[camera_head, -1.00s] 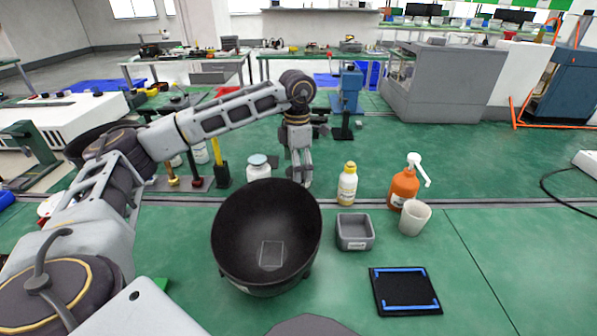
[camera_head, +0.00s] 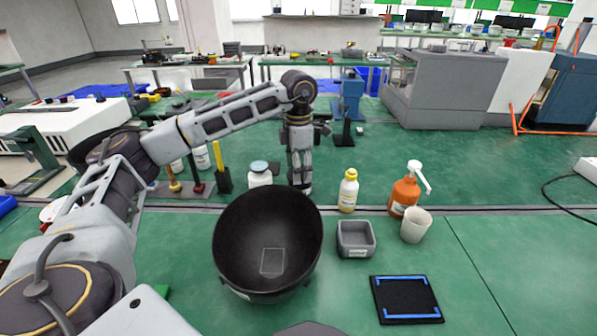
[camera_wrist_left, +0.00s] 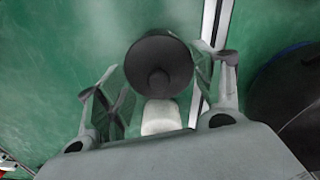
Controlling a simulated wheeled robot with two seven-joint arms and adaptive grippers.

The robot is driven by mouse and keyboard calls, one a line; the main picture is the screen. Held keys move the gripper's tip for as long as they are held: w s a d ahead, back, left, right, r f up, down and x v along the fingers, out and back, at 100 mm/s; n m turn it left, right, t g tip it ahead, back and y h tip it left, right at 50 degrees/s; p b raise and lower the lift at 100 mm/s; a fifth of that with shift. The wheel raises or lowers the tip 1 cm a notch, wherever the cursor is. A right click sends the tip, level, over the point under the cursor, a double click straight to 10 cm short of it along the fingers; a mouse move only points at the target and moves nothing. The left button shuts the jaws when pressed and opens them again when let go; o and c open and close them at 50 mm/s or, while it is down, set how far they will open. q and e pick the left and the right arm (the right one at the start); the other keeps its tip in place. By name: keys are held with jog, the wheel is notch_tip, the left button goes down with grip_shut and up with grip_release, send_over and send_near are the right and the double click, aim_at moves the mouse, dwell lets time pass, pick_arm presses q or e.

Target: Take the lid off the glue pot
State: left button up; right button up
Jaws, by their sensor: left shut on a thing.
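My left gripper (camera_head: 302,185) points straight down behind the black bowl, between a white bottle and a yellow bottle. In the left wrist view its fingers (camera_wrist_left: 160,85) stand on both sides of a dark round lid (camera_wrist_left: 158,52) with a stubby knob in its middle, and they are shut on it. A dark part shows low at the fingertips in the head view. The pot under the lid is hidden, so I cannot tell whether the two touch. A pale piece (camera_wrist_left: 161,117) shows just below the lid in the wrist view; what it is is unclear. My right gripper is out of view.
The large black bowl (camera_head: 235,225) stands in front of the gripper. The white bottle (camera_head: 260,178) is close on its left, the yellow-capped bottle (camera_head: 348,190) on its right. A grey tray (camera_head: 356,239), orange pump bottle (camera_head: 405,192), white cup (camera_head: 416,225) and black mat (camera_head: 406,300) are further right.

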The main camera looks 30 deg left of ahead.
pick_arm(q)
notch_tip(320, 180, up, 7)
jog(key=shift+r+p, duration=0.15)
jog(key=shift+p, duration=0.65)
jog(key=shift+r, duration=0.55)
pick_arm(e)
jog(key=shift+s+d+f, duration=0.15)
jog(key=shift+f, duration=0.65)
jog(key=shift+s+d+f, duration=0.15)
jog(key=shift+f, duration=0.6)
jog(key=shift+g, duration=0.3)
pick_arm(q)
jog(key=w+a+f+m+p, duration=0.1)
jog(key=w+a+m, duration=0.1)
jog(key=a+m, duration=0.4)
jog(key=w+a+f+m+p, duration=0.1)
jog(key=w+a+f+m, duration=0.1)
jog(key=a+m, duration=0.5)
jog(key=shift+a+f, duration=0.2)
jog(key=shift+a, duration=1.25)
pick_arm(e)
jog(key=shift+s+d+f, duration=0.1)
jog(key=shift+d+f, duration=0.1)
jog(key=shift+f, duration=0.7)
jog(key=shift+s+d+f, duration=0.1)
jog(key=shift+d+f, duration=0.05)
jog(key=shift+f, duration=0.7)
